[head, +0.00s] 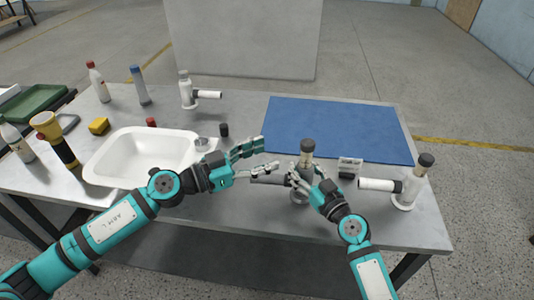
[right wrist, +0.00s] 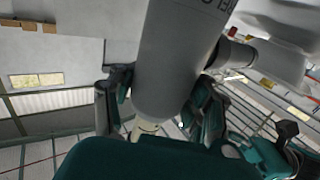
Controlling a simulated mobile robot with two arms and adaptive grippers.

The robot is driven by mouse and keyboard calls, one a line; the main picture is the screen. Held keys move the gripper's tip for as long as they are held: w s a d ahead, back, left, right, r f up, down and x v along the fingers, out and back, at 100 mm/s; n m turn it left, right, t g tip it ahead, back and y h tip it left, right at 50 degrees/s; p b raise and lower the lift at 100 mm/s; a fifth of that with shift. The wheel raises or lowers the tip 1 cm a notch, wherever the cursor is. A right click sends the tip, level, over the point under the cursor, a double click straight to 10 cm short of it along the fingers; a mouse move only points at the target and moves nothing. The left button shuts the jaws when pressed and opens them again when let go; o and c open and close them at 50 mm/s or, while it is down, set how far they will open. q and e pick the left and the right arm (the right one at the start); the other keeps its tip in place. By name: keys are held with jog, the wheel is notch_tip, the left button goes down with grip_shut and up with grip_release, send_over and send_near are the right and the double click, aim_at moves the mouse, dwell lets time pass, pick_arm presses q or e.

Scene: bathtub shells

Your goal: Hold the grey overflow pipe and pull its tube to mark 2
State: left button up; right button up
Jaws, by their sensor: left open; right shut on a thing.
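The grey overflow pipe (head: 306,162) stands upright near the table's front, with a dark cap on top. Its side tube (head: 268,180) points left; no marks are legible on it. My right gripper (head: 301,182) is shut on the pipe's body. In the right wrist view the grey body (right wrist: 180,60) fills the middle between the fingers (right wrist: 160,100), with partly cut-off print on it. My left gripper (head: 270,157) is open, its fingers pointing right, just above and behind the side tube in the picture. I cannot tell whether its lower finger touches the tube.
Two white pipes with side tubes stand at the back (head: 186,92) and at the right (head: 408,186). A white basin (head: 110,157) lies left, a blue mat (head: 340,122) behind the grey pipe. A small sign (head: 349,164) and a black cylinder (head: 224,130) are nearby.

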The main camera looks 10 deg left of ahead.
jog(key=shift+f, duration=0.1)
jog(key=o, duration=1.5)
